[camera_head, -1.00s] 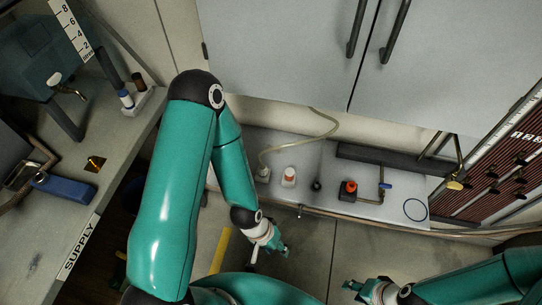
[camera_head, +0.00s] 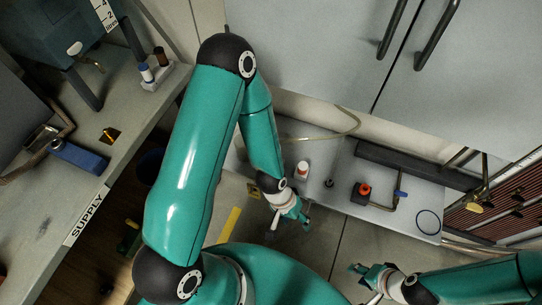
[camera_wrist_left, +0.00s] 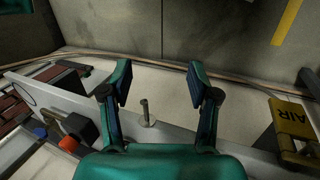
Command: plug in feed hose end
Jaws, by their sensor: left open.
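A pale, thin hose (camera_head: 345,132) curves along the wall above the back bench in the head view. Its lower part passes behind my left arm, so I cannot see its end. My left gripper (camera_head: 289,221) is open and empty, near the front edge of the bench. In the left wrist view its two fingers (camera_wrist_left: 160,88) are spread wide, with a short metal peg (camera_wrist_left: 146,111) showing between and below them, apart from both. I cannot tell whether this peg belongs to the feed connection. My right gripper (camera_head: 365,283) looks open and empty at the lower right.
The back bench (camera_head: 345,203) carries a white bottle with an orange top (camera_head: 302,169), a dark knob (camera_head: 329,183) and a red-topped valve (camera_head: 363,189). A yellow AIR tag (camera_wrist_left: 293,125) is right of the left fingers. The SUPPLY bench (camera_head: 50,210) lies left; grey cabinets (camera_head: 300,60) stand above.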

